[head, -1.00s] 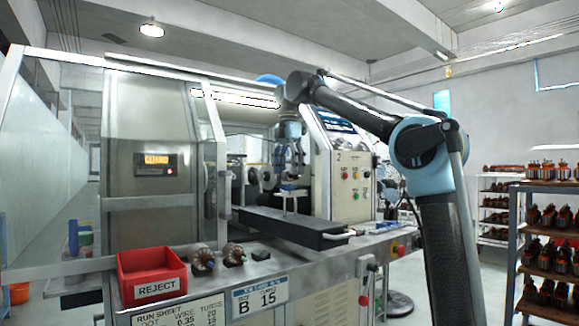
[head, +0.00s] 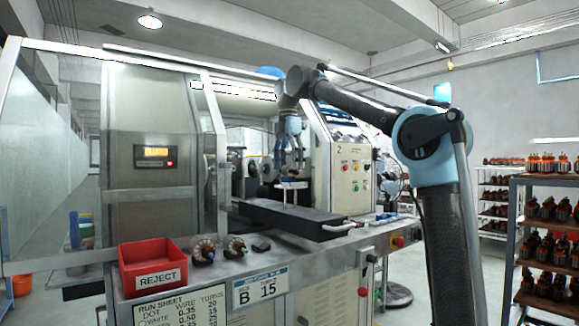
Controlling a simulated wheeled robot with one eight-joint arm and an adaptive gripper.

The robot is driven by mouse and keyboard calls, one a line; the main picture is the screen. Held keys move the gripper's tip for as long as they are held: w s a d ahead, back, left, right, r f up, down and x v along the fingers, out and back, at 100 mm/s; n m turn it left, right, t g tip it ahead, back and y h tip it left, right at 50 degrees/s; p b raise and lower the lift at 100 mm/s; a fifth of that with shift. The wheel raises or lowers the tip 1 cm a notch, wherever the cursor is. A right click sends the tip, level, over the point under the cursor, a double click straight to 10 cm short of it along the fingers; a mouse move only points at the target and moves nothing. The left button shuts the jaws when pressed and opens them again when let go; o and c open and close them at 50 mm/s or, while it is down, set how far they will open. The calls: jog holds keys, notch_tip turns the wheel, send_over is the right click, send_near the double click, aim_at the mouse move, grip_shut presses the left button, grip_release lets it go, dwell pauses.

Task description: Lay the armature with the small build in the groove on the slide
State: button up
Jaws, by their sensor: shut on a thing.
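The slide is a long dark block (head: 290,220) that runs out of the winding machine's opening towards the front. A small pale holder (head: 291,186) stands up on posts above it; its groove is too small to make out. My gripper (head: 290,174) points down just over this holder. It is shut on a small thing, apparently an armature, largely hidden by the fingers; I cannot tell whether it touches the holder. Two other armatures, a left one (head: 202,249) and a right one (head: 236,248), lie on the bench front beside the reject bin.
The red reject bin (head: 152,263) stands at the bench's front left. A small dark block (head: 261,246) lies right of the armatures. The machine's cabinet (head: 352,170) and the clear guard (head: 212,150) flank the opening. Racks of armatures (head: 545,240) stand at the right.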

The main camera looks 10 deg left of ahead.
jog(key=shift+f, duration=0.1)
jog(key=o, duration=1.7)
notch_tip(320, 180, up, 12)
jog(key=shift+w+f, duration=0.15)
dwell(0.7)
